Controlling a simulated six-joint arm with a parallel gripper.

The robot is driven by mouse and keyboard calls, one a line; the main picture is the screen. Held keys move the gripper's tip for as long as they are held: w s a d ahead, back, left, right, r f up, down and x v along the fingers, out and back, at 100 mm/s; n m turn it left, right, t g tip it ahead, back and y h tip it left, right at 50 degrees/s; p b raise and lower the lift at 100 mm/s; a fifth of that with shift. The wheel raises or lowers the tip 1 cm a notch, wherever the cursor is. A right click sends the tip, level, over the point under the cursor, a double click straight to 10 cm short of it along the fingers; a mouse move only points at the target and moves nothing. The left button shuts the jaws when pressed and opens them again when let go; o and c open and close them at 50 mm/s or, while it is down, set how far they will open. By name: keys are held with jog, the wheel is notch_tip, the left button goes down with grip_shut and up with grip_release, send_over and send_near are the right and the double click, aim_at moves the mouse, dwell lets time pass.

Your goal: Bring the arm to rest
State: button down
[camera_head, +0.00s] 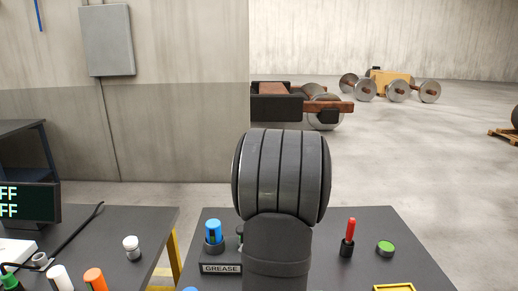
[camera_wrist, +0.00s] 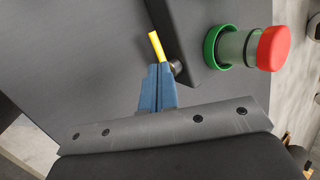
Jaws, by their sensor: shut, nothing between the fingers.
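My gripper (camera_wrist: 157,88) shows in the wrist view with its blue fingers together and nothing held between them. Its tips point up the picture over a dark grey surface (camera_wrist: 90,75). A yellow bar (camera_wrist: 156,45) shows just past the tips; I cannot tell whether they touch it. In the head view my own dark arm link rises in the middle and the gripper is hidden from sight. Below it is a dark tabletop (camera_head: 345,215).
In the wrist view a red-capped cylinder (camera_wrist: 270,47) with a green ring stands right of the fingers. The head view shows a blue-topped container (camera_head: 213,233) by a GREASE label, a red-handled tool (camera_head: 348,236), a green cap (camera_head: 385,248) and wheelsets (camera_head: 397,90) behind.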

jog(key=shift+w+f, duration=0.2)
jog(key=shift+f, duration=0.3)
jog(key=y, duration=0.1)
jog(key=f+m+y, duration=0.1)
jog(key=shift+w+a+f+g+y, duration=0.1)
jog(key=shift+w+f+g+y, duration=0.2)
jog(key=shift+y, duration=0.1)
jog(key=y, duration=0.1)
jog(key=m+y, duration=0.1)
jog(key=shift+w+f+y, duration=0.25)
jog(key=shift+w+y, duration=0.05)
jog(key=shift+w+d+r+m+t+y, duration=0.15)
jog(key=shift+d+m+t+y, duration=0.15)
jog(key=shift+d+y, duration=0.25)
jog(key=shift+w+d+m+t+y, duration=0.1)
jog(key=shift+d+m+t+y, duration=0.15)
jog(key=shift+y, duration=0.4)
jog(key=d+t+y, duration=0.1)
jog(key=d+r+m+y, duration=0.1)
jog(key=d, duration=0.1)
jog(key=shift+w+m+t+y, duration=0.1)
jog(key=shift+m+t+y, duration=0.15)
jog(key=shift+t+y, duration=0.15)
jog(key=shift+d+y, duration=0.1)
jog(key=shift+y, duration=0.2)
